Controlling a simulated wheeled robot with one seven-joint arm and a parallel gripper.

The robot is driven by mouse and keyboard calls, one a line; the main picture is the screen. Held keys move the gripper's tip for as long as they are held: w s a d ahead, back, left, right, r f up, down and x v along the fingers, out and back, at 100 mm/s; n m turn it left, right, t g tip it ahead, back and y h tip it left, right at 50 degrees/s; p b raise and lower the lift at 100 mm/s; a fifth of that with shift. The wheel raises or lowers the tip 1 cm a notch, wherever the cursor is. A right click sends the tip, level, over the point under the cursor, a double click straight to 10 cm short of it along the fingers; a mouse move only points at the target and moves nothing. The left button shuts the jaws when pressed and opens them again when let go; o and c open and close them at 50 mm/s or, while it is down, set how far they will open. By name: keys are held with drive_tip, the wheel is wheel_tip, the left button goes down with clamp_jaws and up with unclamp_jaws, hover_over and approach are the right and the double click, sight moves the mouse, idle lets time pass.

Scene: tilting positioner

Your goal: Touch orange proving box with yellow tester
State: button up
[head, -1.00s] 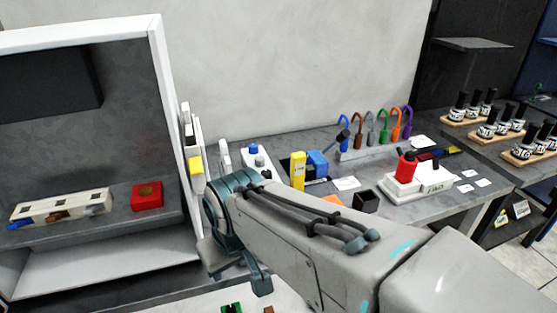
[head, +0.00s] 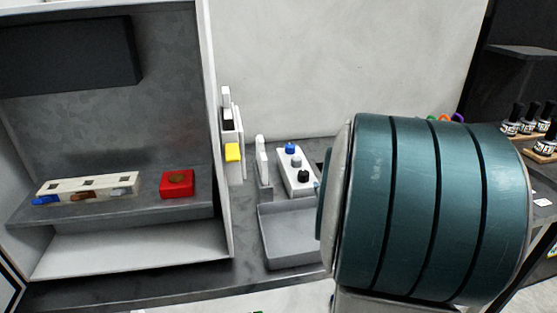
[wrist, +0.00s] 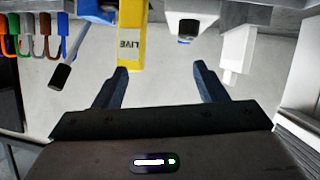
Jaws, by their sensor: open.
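A yellow upright body lettered LIVE, which looks like the yellow tester (wrist: 131,40), shows upside down at the top of the wrist view. My gripper (wrist: 160,74) is open and empty, its two dark fingers spread below it in that picture. The tester's end is close to the left fingertip, but I cannot tell whether they touch. In the head view my arm covers the bench where the tester stood, and my gripper is hidden there. I cannot make out the orange proving box in either current view.
A white box with knobs (head: 295,172) and a grey tray (head: 290,237) are left of my arm. A cabinet holds a red block (head: 177,184) and a pale strip (head: 87,187). Coloured hooks (wrist: 28,25) show at upper left.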

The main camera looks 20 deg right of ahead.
drive_tip(key=s+d+t+b, duration=0.2)
drive_tip(key=d+t, duration=0.2)
drive_tip(key=d, duration=0.1)
drive_tip(key=shift+t+y, duration=0.3)
drive_tip(key=shift+t, duration=0.1)
drive_tip(key=shift+d+x, duration=0.2)
drive_tip(key=shift+x, duration=1.95)
drive_tip(key=shift+d+x, duration=0.2)
drive_tip(key=shift+x, duration=1.95)
drive_tip(key=shift+d+x, duration=0.15)
drive_tip(key=shift+x, duration=2)
drive_tip(key=shift+s, duration=0.2)
drive_tip(key=shift+c, duration=0.3)
clamp_jaws()
